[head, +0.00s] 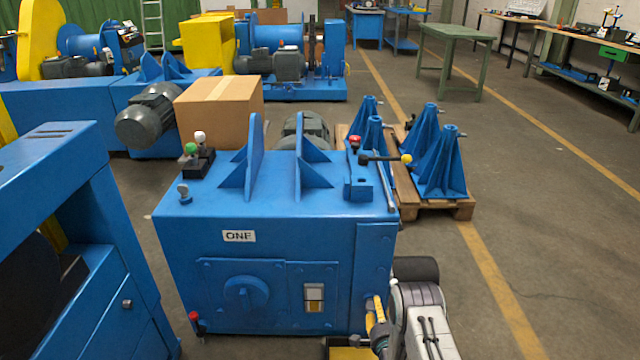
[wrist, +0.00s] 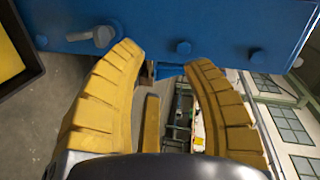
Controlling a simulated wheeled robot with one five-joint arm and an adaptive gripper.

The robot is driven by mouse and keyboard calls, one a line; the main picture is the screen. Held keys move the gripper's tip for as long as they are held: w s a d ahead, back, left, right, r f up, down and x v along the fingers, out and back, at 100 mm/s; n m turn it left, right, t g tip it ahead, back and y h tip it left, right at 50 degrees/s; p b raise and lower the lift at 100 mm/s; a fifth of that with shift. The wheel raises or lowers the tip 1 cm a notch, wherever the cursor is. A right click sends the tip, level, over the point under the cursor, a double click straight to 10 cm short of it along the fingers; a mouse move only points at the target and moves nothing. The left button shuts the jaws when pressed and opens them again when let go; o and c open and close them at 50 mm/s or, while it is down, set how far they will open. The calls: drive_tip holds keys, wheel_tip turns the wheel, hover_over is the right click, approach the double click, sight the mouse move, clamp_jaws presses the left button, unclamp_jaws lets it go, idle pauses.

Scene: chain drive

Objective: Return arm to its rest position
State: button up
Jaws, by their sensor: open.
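My gripper (wrist: 168,75) shows in the wrist view with its two yellow ribbed fingers apart and nothing between them. A blue metal edge with bolts (wrist: 183,47) lies just beyond the fingertips; I cannot tell whether they touch it. In the head view my arm is at the lower right, beside the right front corner of the blue machine (head: 200,240) marked ONE. Yellow parts of my gripper (head: 376,312) show low there, partly hidden by my arm. The wrist view is tilted.
A pallet (head: 450,208) with blue stands (head: 440,165) is at the right. Another blue machine (head: 60,220) is at the left.

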drive_tip(key=w+r+n+g+p, duration=0.1)
drive_tip(key=w+r+n+p, duration=0.15)
drive_tip(key=r, duration=0.65)
drive_tip(key=w+r+n+g+p, duration=0.1)
drive_tip(key=r+p, duration=0.2)
drive_tip(key=r, duration=0.6)
drive_tip(key=s+r+n+g+p, duration=0.2)
drive_tip(key=s+r+p, duration=0.1)
drive_tip(key=r, duration=0.7)
drive_tip(key=s+r+n+g+p, duration=0.1)
drive_tip(key=s+r+n+p, duration=0.15)
drive_tip(key=r, duration=0.65)
drive_tip(key=s+r+n+g+p, duration=0.2)
drive_tip(key=s+r+p, duration=0.2)
drive_tip(key=s+r, duration=0.4)
drive_tip(key=s+r+n+g+p, duration=0.2)
drive_tip(key=s+r, duration=0.6)
drive_tip(key=s, duration=0.8)
drive_tip(key=s+r+n+g+p, duration=0.3)
drive_tip(key=s+r+p, duration=0.4)
drive_tip(key=s, duration=0.6)
drive_tip(key=shift+r, duration=0.6)
